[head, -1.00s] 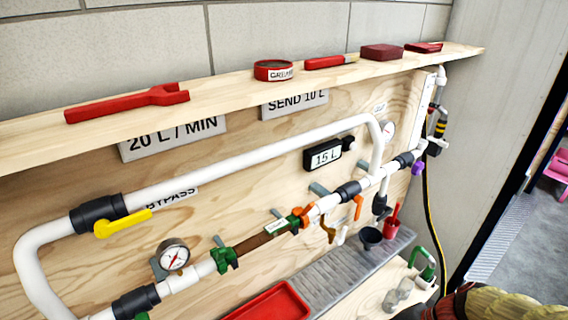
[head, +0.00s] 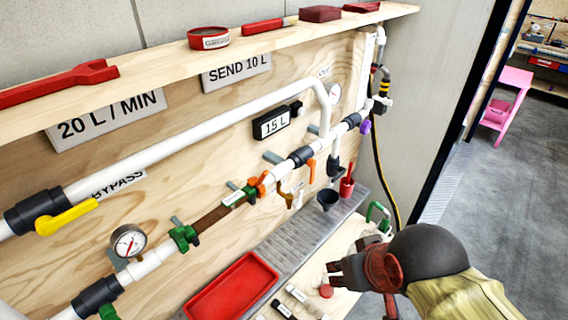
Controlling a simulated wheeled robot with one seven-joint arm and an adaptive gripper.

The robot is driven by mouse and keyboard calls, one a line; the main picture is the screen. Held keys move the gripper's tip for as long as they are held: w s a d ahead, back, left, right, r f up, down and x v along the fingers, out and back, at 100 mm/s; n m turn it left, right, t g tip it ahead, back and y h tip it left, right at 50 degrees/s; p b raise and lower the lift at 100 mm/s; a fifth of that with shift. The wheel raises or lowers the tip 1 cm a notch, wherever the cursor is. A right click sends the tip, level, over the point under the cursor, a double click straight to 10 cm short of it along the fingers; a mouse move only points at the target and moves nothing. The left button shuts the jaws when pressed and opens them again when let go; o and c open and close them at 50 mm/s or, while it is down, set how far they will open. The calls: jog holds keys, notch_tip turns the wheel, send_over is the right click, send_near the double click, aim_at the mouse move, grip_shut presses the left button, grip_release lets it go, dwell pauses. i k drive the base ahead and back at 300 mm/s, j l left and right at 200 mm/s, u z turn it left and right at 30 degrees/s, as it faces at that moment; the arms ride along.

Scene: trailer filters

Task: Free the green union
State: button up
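A green winged union (head: 184,236) sits on the white pipe run, at the near end of a brown filter tube (head: 214,218). Another green fitting (head: 248,192) is at the tube's far end, against an orange piece (head: 262,184). Part of a third green piece (head: 108,312) shows at the bottom edge. My gripper (head: 332,276), dark red-brown, is at the lower right above the bench, to the right of the unions and apart from them. Its fingers are too small and dark to show whether they are open.
A red tray (head: 232,288) and a grey grooved drain strip (head: 300,232) lie below the pipe. Small black and white parts (head: 290,300) and a red cap (head: 326,291) lie on the bench. A gauge (head: 128,241) and a yellow bypass handle (head: 66,217) are at left.

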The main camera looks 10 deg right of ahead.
aim_at(176, 233)
jog(key=u, duration=1.05)
